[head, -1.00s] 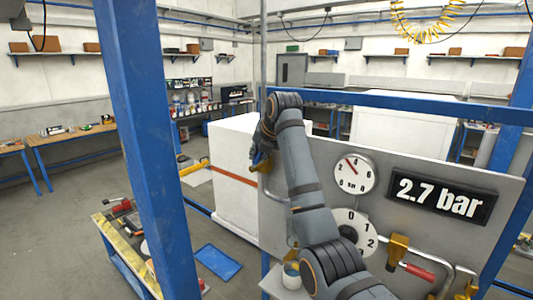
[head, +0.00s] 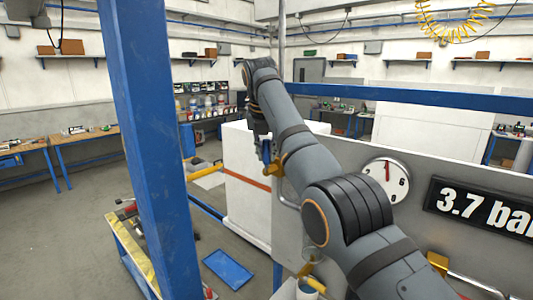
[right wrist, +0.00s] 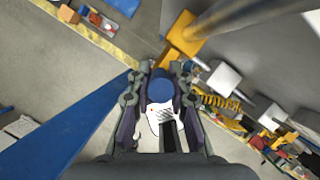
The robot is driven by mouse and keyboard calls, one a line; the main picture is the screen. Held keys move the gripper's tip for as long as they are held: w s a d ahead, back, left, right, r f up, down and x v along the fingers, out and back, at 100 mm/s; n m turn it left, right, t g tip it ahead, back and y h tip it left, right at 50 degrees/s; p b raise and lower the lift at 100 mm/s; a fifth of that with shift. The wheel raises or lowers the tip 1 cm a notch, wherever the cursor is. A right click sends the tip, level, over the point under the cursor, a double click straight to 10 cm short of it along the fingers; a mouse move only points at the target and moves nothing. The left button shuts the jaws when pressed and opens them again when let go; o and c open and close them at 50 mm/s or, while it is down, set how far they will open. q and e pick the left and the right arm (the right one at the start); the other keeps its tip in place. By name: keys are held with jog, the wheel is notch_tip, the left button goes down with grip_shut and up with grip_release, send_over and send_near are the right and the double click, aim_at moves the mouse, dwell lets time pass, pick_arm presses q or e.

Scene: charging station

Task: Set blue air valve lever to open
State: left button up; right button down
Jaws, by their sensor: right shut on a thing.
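My right gripper (head: 267,150) is at the left end of the grey panel, beside a yellow valve body (head: 274,171). In the right wrist view its two fingers (right wrist: 160,92) are closed around the blue air valve lever (right wrist: 160,87), whose rounded end shows between them. The yellow valve part (right wrist: 183,38) is just beyond the fingers, by a grey pipe. The rest of the lever is mostly hidden by the gripper. A display (head: 484,208) reads 3.7 ba, cut off at the picture edge. A round gauge (head: 386,180) has a red needle pointing nearly up. My left gripper is not in view.
The grey panel (head: 440,175) stands in front, with a blue beam (head: 440,98) above it. A blue post (head: 150,130) rises at the left. A white cabinet (head: 247,195) stands behind the panel's left end. Open floor (head: 80,230) lies to the left.

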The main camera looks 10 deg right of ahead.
jog(key=shift+f, duration=0.1)
jog(key=c, duration=1.2)
grip_release()
jog(key=shift+w, duration=0.1)
